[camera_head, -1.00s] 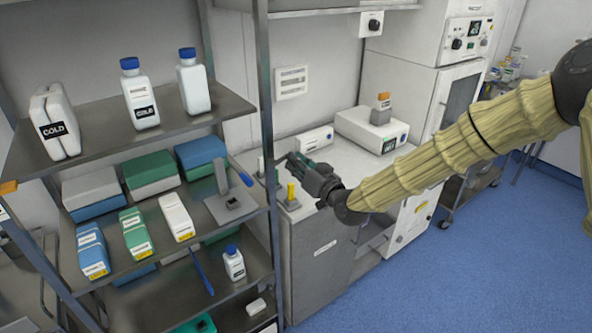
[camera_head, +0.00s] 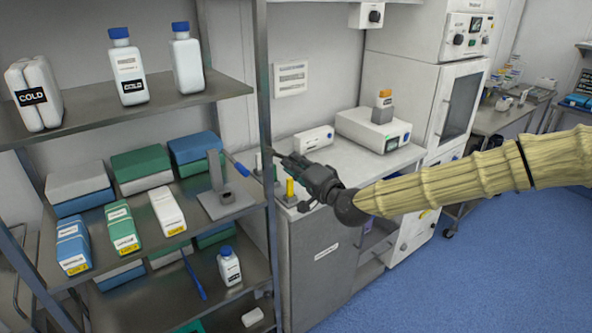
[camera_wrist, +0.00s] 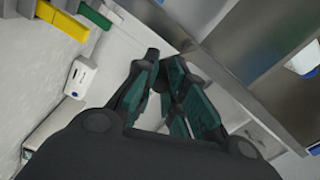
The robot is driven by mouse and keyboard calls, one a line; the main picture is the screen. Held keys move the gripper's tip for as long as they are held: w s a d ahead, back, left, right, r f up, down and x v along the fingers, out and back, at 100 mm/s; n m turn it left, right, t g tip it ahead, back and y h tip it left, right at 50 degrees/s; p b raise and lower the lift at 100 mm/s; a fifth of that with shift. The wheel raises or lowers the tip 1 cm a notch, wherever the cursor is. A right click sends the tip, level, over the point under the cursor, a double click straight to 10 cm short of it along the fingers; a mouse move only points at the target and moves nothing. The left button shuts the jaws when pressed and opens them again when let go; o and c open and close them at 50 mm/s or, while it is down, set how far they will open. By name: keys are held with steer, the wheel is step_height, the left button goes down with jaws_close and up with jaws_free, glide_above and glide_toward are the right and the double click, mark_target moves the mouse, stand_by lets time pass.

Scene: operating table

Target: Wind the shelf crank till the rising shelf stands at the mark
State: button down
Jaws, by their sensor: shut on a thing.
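My gripper (camera_head: 274,156) is beside the front upright of the shelf rack, at the front left of the counter. In the wrist view its dark green fingers (camera_wrist: 168,62) close in toward each other, and what they hold is hidden or too small to make out. I cannot pick out the shelf crank or the mark with certainty. A grey stand (camera_head: 216,172) on the middle rack shelf has a flat plate, and a blue-ended rod (camera_head: 238,165) shows beside it. A yellow upright piece (camera_head: 290,188) stands on the counter near my gripper, also in the wrist view (camera_wrist: 62,30).
The rack upright (camera_head: 265,110) is close to my gripper. The middle shelf (camera_head: 150,240) carries several boxes; the top shelf (camera_head: 200,98) carries white bottles. A white device (camera_head: 372,130) stands at the back of the counter (camera_head: 345,165). Blue floor (camera_head: 480,270) is clear at right.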

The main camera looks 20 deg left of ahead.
steer(key=shift+s+a+f+m+b, duration=0.1)
steer(key=shift+s+f+m+b, duration=0.1)
steer(key=shift+f+m+b, duration=0.3)
steer(key=shift+r+m, duration=0.1)
steer(key=shift+m, duration=0.2)
steer(key=c, duration=1.4)
jaws_free()
steer(key=shift+r, duration=0.15)
steer(key=v, duration=1.2)
